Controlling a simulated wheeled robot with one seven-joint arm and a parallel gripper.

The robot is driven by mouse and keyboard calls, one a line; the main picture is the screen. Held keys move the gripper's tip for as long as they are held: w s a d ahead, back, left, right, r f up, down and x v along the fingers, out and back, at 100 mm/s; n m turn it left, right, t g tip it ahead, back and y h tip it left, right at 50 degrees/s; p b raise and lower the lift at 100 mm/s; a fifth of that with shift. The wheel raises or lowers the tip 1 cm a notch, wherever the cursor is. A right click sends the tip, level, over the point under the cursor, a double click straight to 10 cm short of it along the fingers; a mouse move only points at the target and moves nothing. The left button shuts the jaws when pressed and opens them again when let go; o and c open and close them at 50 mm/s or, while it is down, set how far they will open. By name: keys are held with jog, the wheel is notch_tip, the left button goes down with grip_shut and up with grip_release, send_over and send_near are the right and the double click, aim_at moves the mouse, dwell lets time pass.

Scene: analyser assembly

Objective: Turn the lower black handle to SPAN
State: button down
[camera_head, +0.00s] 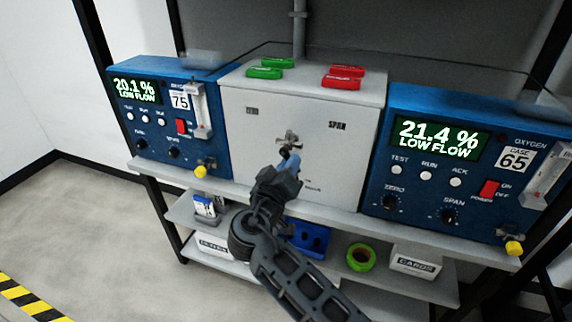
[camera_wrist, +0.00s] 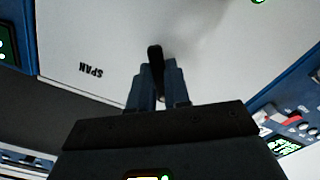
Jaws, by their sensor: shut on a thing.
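The white box (camera_head: 245,100) stands between two blue analysers. Its front carries a faint label at the upper left and a SPAN label (camera_head: 337,126) at the upper right; the SPAN label also shows in the wrist view (camera_wrist: 90,72). A grey cross-shaped fitting (camera_head: 289,139) sits mid-front. Just below it my gripper (camera_head: 290,164) reaches up to the box front. In the wrist view my gripper (camera_wrist: 157,84) is shut on the black handle (camera_wrist: 155,55), whose end sticks out past the fingers. The handle's pivot and exact pointing direction are largely hidden.
The left analyser (camera_head: 150,85) reads 20.1 % and the right analyser (camera_head: 460,100) reads 21.4 %, both LOW FLOW. Green tags (camera_head: 265,73) and red tags (camera_head: 341,83) lie on the box top. A lower shelf holds a green tape roll (camera_head: 361,257) and a CARDS box (camera_head: 415,261).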

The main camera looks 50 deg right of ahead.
jog(key=n+p, duration=0.2)
jog(key=n, duration=0.1)
jog(key=r+n+p, duration=0.1)
jog(key=n+p, duration=0.1)
jog(key=n, duration=0.1)
jog(key=s+r+n+p, duration=0.1)
jog(key=n+p, duration=0.1)
jog(key=n, duration=0.2)
jog(key=shift+d+r, duration=0.15)
jog(key=shift+n, duration=0.3)
dwell(0.3)
jog(key=c, duration=1.1)
grip_release()
jog(key=shift+b+v, duration=0.9)
jog(key=shift+v, duration=3)
